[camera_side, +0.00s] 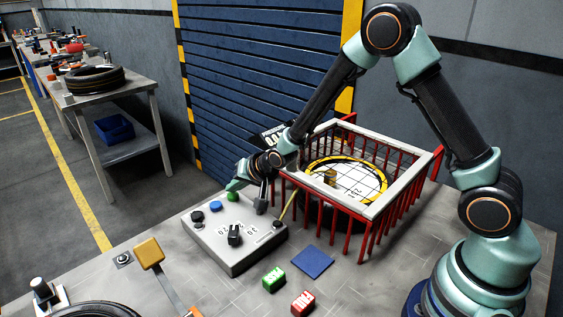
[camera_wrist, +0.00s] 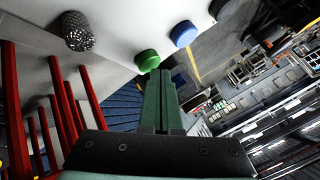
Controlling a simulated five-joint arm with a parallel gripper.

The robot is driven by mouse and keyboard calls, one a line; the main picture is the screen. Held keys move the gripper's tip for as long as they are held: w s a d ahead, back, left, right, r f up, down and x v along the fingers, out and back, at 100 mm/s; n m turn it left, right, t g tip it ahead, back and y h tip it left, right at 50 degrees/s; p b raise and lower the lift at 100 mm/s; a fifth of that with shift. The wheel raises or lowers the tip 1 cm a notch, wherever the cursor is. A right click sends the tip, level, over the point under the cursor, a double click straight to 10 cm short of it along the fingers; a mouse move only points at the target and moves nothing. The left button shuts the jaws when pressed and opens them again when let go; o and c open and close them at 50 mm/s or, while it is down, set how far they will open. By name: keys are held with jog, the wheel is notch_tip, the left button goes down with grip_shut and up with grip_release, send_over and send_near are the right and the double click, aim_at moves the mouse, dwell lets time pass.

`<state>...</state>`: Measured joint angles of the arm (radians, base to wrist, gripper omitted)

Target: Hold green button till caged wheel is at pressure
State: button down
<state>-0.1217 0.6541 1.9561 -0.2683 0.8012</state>
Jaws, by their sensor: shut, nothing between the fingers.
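The green button (camera_side: 233,196) sits on the grey control box (camera_side: 238,247), beside a blue button (camera_side: 215,206) and a black one (camera_side: 197,216). My gripper (camera_side: 236,185) is shut and empty, its tips right at the green button. In the wrist view, the shut fingers (camera_wrist: 160,74) end just by the green button (camera_wrist: 147,61), with the blue button (camera_wrist: 183,34) beyond; I cannot tell whether they touch or press it. The caged wheel (camera_side: 320,197) lies flat inside the red-barred cage (camera_side: 406,185). A dark display (camera_side: 273,135) behind is partly hidden; its reading is unclear.
The box carries a black knob (camera_side: 235,234) with printed numbers. A knurled cylinder (camera_wrist: 77,31) stands close to the fingers in the wrist view. Green (camera_side: 273,279) and red (camera_side: 303,303) blocks, a blue pad (camera_side: 312,262) and a yellow-headed mallet (camera_side: 150,253) lie in front.

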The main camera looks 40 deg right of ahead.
jog(key=shift+f, duration=0.55)
dwell(1.6)
dwell(5.3)
jog(key=shift+r, duration=1)
